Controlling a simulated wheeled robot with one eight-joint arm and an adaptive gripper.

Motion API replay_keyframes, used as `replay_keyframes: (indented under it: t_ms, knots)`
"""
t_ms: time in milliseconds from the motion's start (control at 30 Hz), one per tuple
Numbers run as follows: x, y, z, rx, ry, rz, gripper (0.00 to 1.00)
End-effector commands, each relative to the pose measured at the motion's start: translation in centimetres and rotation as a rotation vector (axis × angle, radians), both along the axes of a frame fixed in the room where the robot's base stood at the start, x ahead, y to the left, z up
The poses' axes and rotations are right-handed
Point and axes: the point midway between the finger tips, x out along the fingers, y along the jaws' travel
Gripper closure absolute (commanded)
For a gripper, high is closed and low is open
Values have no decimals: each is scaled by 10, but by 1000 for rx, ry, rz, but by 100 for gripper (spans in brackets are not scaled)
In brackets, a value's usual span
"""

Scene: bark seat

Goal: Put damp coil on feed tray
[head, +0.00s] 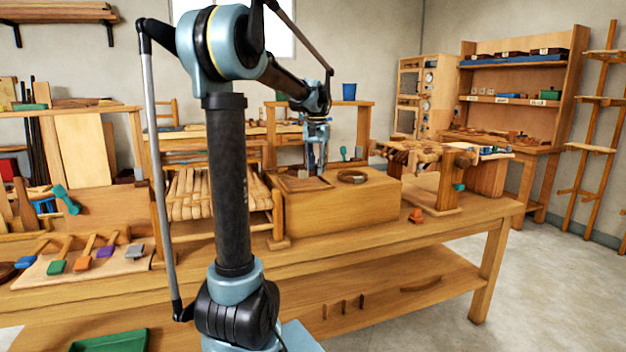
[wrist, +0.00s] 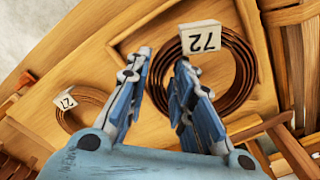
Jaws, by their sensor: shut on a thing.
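My gripper (head: 318,172) is over the left part of the wooden box on the bench, at the shallow framed tray (head: 292,185). In the wrist view its two blue fingers (wrist: 163,60) stand a little apart, shut on the near left side of a brown coil (wrist: 246,72). This coil has a white number tag and overlaps the tray (wrist: 150,30). Whether it touches the tray floor is unclear. A second tagged brown coil (head: 352,176) lies on the box to the right; it also shows at left in the wrist view (wrist: 68,123). I cannot tell which coil is damp.
The wooden box (head: 345,210) stands on the long bench (head: 400,240). An orange block (head: 416,215) lies right of it, near a wooden clamp stand (head: 432,165). Bundled wooden rods (head: 190,195) are left of the box. The bench front is mostly clear.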

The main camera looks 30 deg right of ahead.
Motion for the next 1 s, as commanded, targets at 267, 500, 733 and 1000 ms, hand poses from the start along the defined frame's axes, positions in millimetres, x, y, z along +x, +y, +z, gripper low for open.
replay_keyframes:
  t_ms: [267,500,733,1000]
  knots:
    - [0,0,-34,0,0,0,100]
    - [0,1,-39,0,0,1,100]
    - [1,1,-41,0,0,2,65]
    - [1,2,-41,0,0,3,58]
